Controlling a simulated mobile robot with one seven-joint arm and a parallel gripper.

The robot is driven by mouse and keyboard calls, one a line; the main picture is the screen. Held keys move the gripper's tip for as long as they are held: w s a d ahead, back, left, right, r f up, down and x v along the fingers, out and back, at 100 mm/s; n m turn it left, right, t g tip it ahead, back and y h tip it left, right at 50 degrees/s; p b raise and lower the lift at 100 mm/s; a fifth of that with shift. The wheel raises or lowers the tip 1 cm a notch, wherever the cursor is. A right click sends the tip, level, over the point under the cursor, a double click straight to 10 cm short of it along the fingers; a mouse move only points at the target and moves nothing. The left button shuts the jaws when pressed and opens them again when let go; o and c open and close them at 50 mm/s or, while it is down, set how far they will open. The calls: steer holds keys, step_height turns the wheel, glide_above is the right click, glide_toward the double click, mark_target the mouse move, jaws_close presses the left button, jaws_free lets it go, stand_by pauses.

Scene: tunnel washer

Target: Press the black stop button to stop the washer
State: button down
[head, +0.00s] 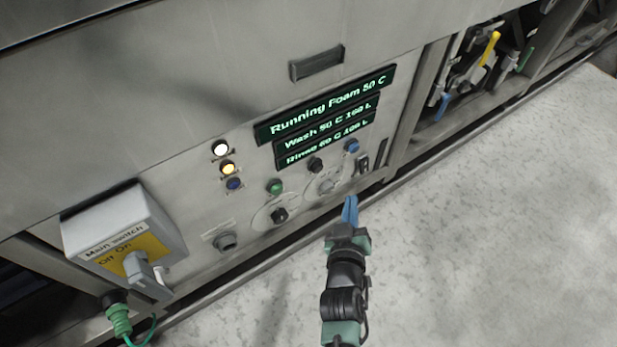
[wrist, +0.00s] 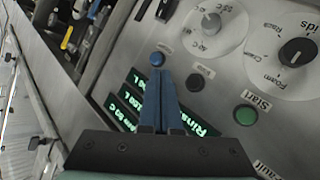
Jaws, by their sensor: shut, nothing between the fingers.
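The black stop button (head: 315,164) sits on the grey washer panel between a green button (head: 275,187) and a blue button (head: 351,145). In the wrist view the black button (wrist: 195,82) is just right of my fingers, and its label is too small to read. My gripper (head: 350,203) has blue fingers, shut and empty, in front of the panel's lower edge. In the wrist view my fingertips (wrist: 158,75) appear just below the blue button (wrist: 157,59). I see no contact with any button.
Displays (head: 325,108) read "Running Foam 50 C", with wash and rinse lines below. Two dials sit under the buttons, one black-knobbed (head: 279,215). An amber lamp (head: 228,168) glows at left. A main switch box (head: 122,235) juts out lower left. The floor at right is clear.

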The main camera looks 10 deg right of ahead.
mark_target(318, 168)
steer(key=shift+s+a+f, duration=0.15)
steer(key=shift+s+f, duration=0.15)
steer(key=shift+f, duration=0.4)
steer(key=w+a+b, duration=0.3)
steer(key=w+b, duration=0.4)
steer(key=w, duration=0.1)
steer(key=shift+w, duration=0.2)
stand_by(1.7)
steer(key=shift+w+a+b, duration=0.15)
steer(key=shift+w+b, duration=0.2)
steer(key=shift+b, duration=0.1)
